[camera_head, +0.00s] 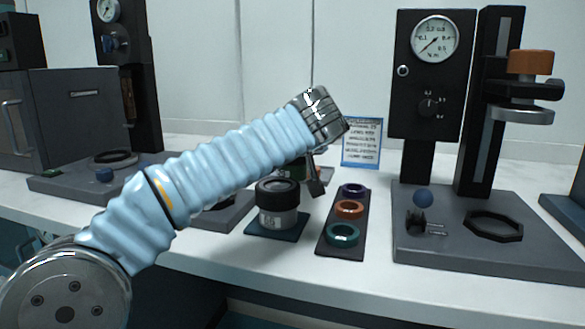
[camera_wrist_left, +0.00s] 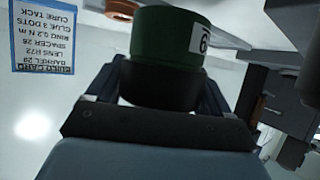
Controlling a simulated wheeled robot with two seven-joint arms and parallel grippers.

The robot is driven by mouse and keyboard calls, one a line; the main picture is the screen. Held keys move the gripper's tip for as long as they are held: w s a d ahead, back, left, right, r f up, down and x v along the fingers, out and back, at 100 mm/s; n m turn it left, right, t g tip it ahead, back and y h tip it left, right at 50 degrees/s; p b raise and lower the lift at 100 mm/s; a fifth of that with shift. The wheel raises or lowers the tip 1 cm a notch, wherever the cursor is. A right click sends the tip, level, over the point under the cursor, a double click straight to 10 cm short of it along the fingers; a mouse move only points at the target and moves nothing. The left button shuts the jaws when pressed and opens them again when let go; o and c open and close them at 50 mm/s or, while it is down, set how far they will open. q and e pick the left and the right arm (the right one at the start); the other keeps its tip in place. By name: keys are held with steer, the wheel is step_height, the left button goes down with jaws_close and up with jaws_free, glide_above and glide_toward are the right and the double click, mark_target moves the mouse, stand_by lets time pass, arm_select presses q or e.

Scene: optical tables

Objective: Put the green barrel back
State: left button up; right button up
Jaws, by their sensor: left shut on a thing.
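The green barrel (camera_wrist_left: 168,38) is in the left wrist view, dark at its lower part, with a white label that carries a digit. My left gripper (camera_wrist_left: 162,84) is shut on it, with one finger on each side. In the head view my left gripper (camera_head: 315,182) is partly hidden behind my forearm, above the table behind the ring strip. Only a small bit of green shows beside it there, so the barrel is mostly hidden. My right gripper is not in view.
A black and grey barrel (camera_head: 277,207) stands on a blue pad (camera_head: 276,232). To its right, a dark strip (camera_head: 329,248) holds purple, orange and green rings. A blue printed card (camera_head: 362,142) stands behind. A gauge stand (camera_head: 430,75) and a base plate (camera_head: 475,255) are at right.

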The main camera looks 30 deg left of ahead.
arm_select(q)
steer(key=shift+w+f+b, duration=0.15)
steer(key=shift+f, duration=0.8)
steer(key=shift+w+f+b, duration=0.15)
steer(key=shift+f, duration=0.75)
steer(key=shift+f, duration=0.1)
steer(key=o, duration=1.1)
steer(key=shift+r, duration=0.25)
steer(key=v, duration=1.2)
steer(key=shift+f, duration=0.2)
